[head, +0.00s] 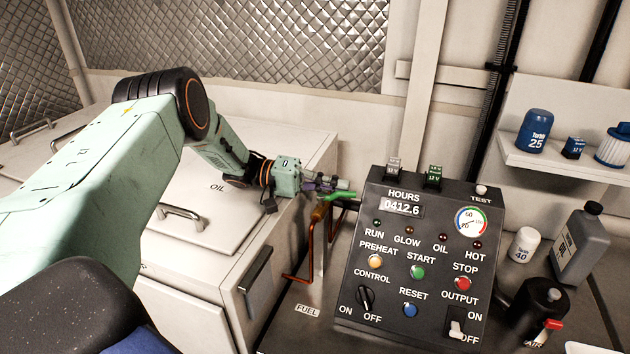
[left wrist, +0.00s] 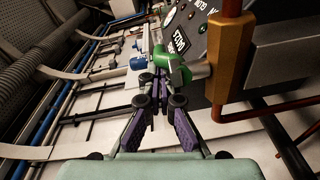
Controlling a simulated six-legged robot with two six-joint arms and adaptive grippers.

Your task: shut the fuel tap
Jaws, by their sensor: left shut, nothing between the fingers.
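The fuel tap has a brass body (head: 319,212) on a copper pipe, beside the left edge of the control panel. Its green lever (head: 341,195) sticks out to the right of the body, across the line of the upright pipe. In the left wrist view the brass body (left wrist: 233,55) is at the upper right and the green lever (left wrist: 170,66) is just beyond my fingertips. My left gripper (head: 340,184) is shut and empty, close by the lever; I cannot tell if it touches. It also shows in the left wrist view (left wrist: 160,88). My right gripper is not in view.
The control panel (head: 412,260) stands just right of the tap. The copper pipe (head: 309,250) runs down to the bench near a FUEL label (head: 307,311). A white OIL lid (head: 215,215) lies under my left arm. A black canister with a red lever (head: 540,305) stands at the right.

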